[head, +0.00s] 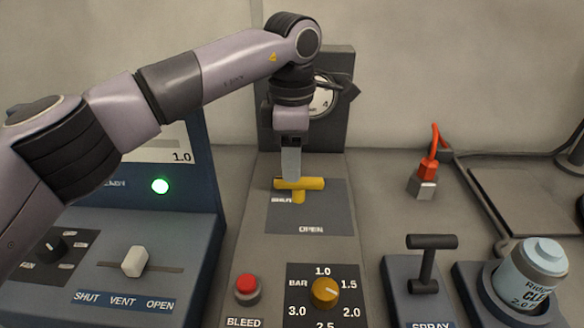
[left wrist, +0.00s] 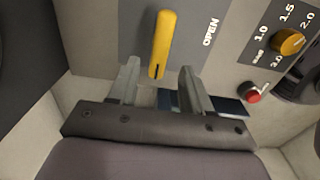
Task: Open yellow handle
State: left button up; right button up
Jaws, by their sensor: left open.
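The yellow handle (head: 312,184) lies crosswise on a dark plate (head: 335,215) in the head view, with a short stem toward the front. "SHUT" is partly visible at its left and "OPEN" is printed below it. My left gripper (head: 291,176) reaches down over the handle's left part from behind. In the left wrist view my open left gripper (left wrist: 158,72) has one finger on each side of the near end of the yellow handle (left wrist: 163,38), with gaps on both sides. Whether a finger touches it is unclear. My right gripper is out of view.
A gauge (head: 323,98) stands behind the handle. In front are a red BLEED button (head: 247,288) and a yellow BAR knob (head: 325,292). A blue panel (head: 190,230) with a white slider stands left. A black SPRAY lever (head: 430,262) and a canister (head: 530,275) stand right.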

aim_at(299, 189)
pick_arm(q)
jog(key=shift+f, duration=1.8)
jog(key=shift+w, duration=0.1)
jog(key=shift+c, duration=0.3)
grip_shut()
